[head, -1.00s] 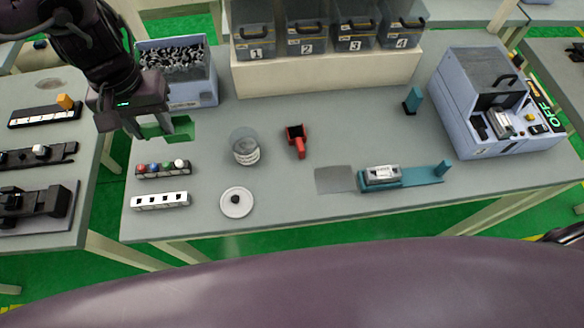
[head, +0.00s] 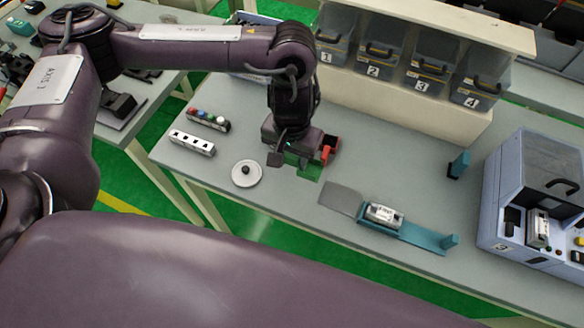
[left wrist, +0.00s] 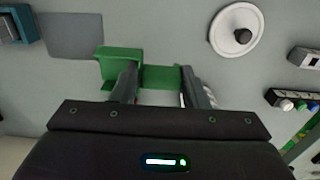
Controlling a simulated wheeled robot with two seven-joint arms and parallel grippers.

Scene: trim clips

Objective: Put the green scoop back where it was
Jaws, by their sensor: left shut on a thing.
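The green scoop (head: 308,168) is in my left gripper (head: 291,161), over the table between the white round lid and the red scoop (head: 329,148). In the left wrist view the fingers (left wrist: 162,88) are shut on the green scoop (left wrist: 120,58), with its handle between them and its cup to the left. The gap between scoop and table is hard to judge. The red scoop is partly hidden behind my left gripper. The clear jar does not show in the head view now. My right gripper is not in view.
The white lid (head: 246,173) lies left of the gripper. A flat grey patch (head: 340,199) and a teal fixture (head: 418,236) holding a grey block lie to the right. Numbered bins (head: 376,62) stand behind. A blue-grey machine (head: 530,200) stands at far right.

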